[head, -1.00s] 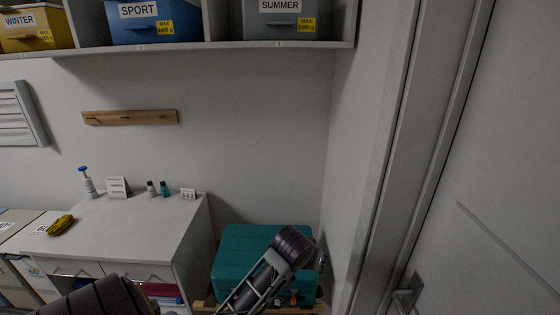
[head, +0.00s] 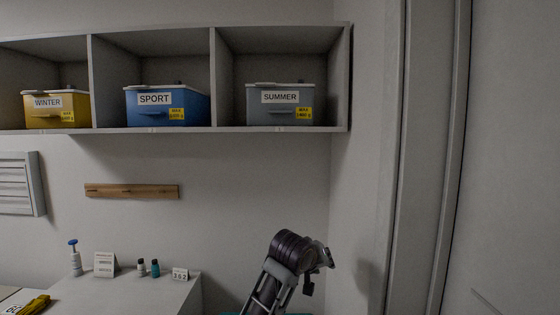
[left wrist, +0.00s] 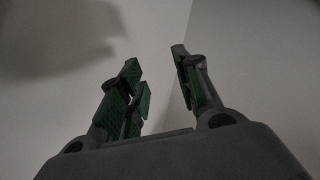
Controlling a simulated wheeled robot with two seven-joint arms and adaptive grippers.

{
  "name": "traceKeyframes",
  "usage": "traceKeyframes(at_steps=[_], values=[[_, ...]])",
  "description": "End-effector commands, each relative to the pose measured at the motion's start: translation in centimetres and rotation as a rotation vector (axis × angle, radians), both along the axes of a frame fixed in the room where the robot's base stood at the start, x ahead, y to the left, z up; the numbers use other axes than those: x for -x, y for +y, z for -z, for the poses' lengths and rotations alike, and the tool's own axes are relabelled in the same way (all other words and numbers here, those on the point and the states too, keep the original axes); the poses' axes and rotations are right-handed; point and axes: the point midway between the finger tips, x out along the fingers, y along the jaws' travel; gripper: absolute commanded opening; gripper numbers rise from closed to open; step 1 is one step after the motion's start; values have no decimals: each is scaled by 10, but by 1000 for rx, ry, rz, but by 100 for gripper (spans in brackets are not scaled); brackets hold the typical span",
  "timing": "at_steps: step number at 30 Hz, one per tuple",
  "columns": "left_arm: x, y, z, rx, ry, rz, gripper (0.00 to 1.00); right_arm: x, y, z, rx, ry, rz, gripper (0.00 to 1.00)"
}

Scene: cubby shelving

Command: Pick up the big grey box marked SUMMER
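The grey box marked SUMMER (head: 280,105) sits in the right-hand cubby of the wall shelf in the head view. It has a pale lid, a white label and a yellow weight sticker. No gripper touches the box.
A blue SPORT box (head: 166,106) and a yellow WINTER box (head: 56,109) fill the neighbouring cubbies of the shelf (head: 230,130). A wooden rail (head: 132,191) hangs below. A white cabinet (head: 150,297) with small bottles stands lower left. A wall and door frame (head: 425,160) bound the right.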

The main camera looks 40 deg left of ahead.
Motion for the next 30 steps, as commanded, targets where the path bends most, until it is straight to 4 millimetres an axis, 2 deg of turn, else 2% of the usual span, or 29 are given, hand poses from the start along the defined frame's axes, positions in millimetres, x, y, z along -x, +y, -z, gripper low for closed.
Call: traceKeyframes(at_steps=[1, 15, 23, 30], values=[[-4, 4, -14, 14, -23, -15, 33, 0, 0, 0, 0, 0, 0, 100], [-19, 41, -130, 193, -217, -153, 33, 0, 1, 0, -1, 0, 0, 100], [-16, 62, -196, 308, -327, -215, 33, 0, 1, 0, -1, 0, 1, 100], [-6, 82, -257, 421, -428, -265, 33, 0, 1, 0, -1, 0, 1, 100]])
